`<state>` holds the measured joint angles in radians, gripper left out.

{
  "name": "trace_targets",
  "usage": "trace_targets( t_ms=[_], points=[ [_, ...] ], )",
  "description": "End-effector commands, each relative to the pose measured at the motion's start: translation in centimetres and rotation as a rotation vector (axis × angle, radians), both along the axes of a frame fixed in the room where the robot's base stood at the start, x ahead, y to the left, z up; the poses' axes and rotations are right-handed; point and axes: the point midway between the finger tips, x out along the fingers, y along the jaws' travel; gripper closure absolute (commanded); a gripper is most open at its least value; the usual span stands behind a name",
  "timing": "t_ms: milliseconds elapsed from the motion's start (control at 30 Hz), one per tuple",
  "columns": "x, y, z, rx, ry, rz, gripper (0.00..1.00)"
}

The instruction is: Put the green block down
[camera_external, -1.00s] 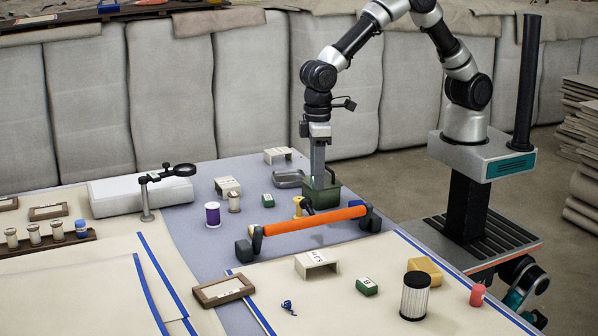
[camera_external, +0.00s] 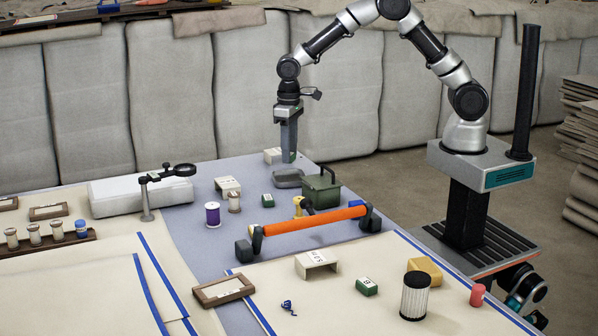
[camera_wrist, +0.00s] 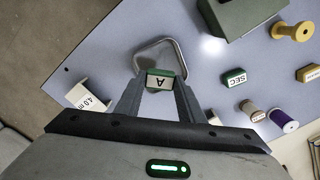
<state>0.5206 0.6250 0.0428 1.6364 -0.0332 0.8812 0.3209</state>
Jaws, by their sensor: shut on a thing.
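My gripper (camera_external: 289,152) is shut on a small green block with a pale top lettered A. In the wrist view the block (camera_wrist: 161,80) sits between my two fingertips (camera_wrist: 160,90). In the external view only a bit of its green shows at the finger ends. The block is in the air near the table's back edge, above and behind the grey metal tray (camera_external: 287,178). In the wrist view part of the tray's rim (camera_wrist: 158,42) shows beyond the block. Two other green blocks lie apart: SEC (camera_external: 267,201) and B (camera_external: 366,286).
A green handled box (camera_external: 321,188) stands right of the tray. A white bracket (camera_external: 273,156) stands close to my gripper at the back. A purple spool (camera_external: 212,215), a yellow spool (camera_external: 299,206) and an orange bar (camera_external: 314,220) are nearer. Blue-grey table cloth is bare left of the tray.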

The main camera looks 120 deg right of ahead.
Motion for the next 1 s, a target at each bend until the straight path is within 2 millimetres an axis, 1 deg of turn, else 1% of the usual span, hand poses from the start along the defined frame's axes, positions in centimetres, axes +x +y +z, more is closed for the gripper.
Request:
trace_targets(
  t_ms=[33, 167, 400, 467, 700, 833, 867, 933, 1000],
  points=[
    [0.0, 0.0, -0.9, 0.001, 0.001, 0.000, 0.86],
    [0.0, 0.0, -2.0, 0.001, 0.000, 0.000, 0.86],
    [-0.1, 0.1, -5.9, 0.002, 0.002, 0.001, 0.86],
    [0.0, 0.0, -6.2, 0.001, 0.001, 0.000, 0.86],
    [0.0, 0.0, -6.1, 0.000, -0.001, 0.000, 0.86],
    [0.0, 0.1, -6.6, 0.001, -0.001, 0.001, 0.86],
    [0.0, 0.1, -6.4, 0.000, -0.001, 0.001, 0.60],
    [0.0, 0.1, -6.4, 0.000, -0.001, 0.001, 0.48],
    [0.0, 0.1, -6.4, 0.000, -0.001, 0.001, 0.46]
  ],
)
